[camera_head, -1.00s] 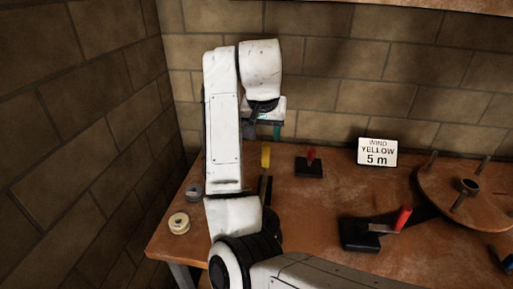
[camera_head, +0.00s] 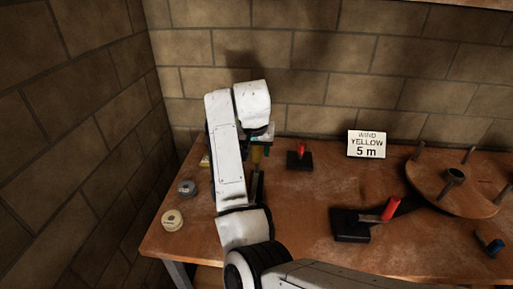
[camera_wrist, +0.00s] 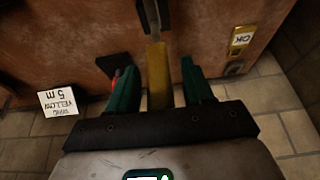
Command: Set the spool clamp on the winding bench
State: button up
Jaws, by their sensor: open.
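A yellow handle (camera_wrist: 157,75) on a dark metal arm stands at the left of the winding bench (camera_head: 300,225). It also shows in the head view (camera_head: 257,158), partly hidden by my arm. My gripper (camera_wrist: 158,68) is open, with one green finger on each side of the yellow handle and visible gaps on both sides. In the head view my gripper (camera_head: 259,142) is low over the bench. I cannot tell which lever piece is the spool clamp. A red-handled lever on a black base (camera_head: 351,226) sits at the bench's middle.
A smaller red-handled piece (camera_head: 300,159) stands close by my gripper. A sign reading "WIND YELLOW 5 m" (camera_head: 366,144) stands near the back wall. A wooden disc with pegs (camera_head: 445,190) is at the right. Two small spools (camera_head: 172,220) lie at the left edge.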

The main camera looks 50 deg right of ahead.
grip_shut()
dwell(0.3)
